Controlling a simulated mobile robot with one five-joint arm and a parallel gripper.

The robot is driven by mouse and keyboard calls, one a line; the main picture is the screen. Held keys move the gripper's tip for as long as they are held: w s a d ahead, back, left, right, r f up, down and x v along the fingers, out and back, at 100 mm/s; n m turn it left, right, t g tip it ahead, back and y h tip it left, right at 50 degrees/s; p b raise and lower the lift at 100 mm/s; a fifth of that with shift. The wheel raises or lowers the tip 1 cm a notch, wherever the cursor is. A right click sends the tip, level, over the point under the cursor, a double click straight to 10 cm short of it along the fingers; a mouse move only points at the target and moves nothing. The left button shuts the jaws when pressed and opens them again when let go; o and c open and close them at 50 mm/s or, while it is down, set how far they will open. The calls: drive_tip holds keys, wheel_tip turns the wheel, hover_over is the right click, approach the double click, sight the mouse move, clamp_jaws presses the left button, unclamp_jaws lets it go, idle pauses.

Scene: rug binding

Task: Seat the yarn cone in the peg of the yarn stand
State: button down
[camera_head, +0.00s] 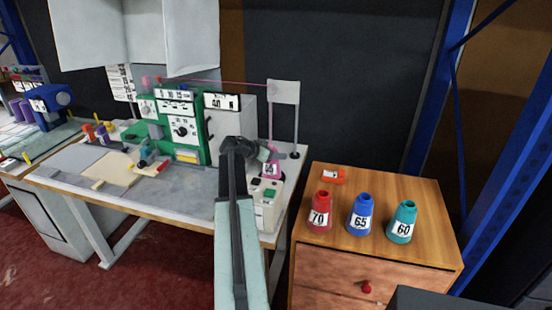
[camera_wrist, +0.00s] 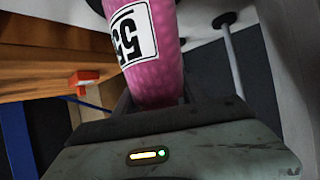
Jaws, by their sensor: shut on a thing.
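The pink yarn cone, labelled 55 (camera_wrist: 150,75), fills the upper middle of the wrist view. My gripper (camera_wrist: 155,100) is shut on it, with dark fingers on both sides. A thin pole (camera_wrist: 232,60) shows in the wrist view. I cannot make out the peg or tell whether the cone touches it.
A wooden cabinet (camera_head: 430,215) at right bears red (camera_head: 320,222), blue (camera_head: 360,226) and teal (camera_head: 401,234) cones and an orange box (camera_head: 333,176). A green-and-white machine (camera_head: 180,130) stands left of my arm. A control box (camera_head: 265,215) sits near the table's right edge.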

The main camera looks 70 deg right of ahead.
drive_tip(key=c, duration=1.1)
unclamp_jaws()
drive_tip(key=shift+f, duration=0.1)
drive_tip(key=o, duration=0.4)
drive_tip(key=shift+o, duration=0.2)
drive_tip(key=p+v, duration=0.5)
drive_tip(key=v, duration=0.7)
drive_tip(key=shift+p, duration=0.4)
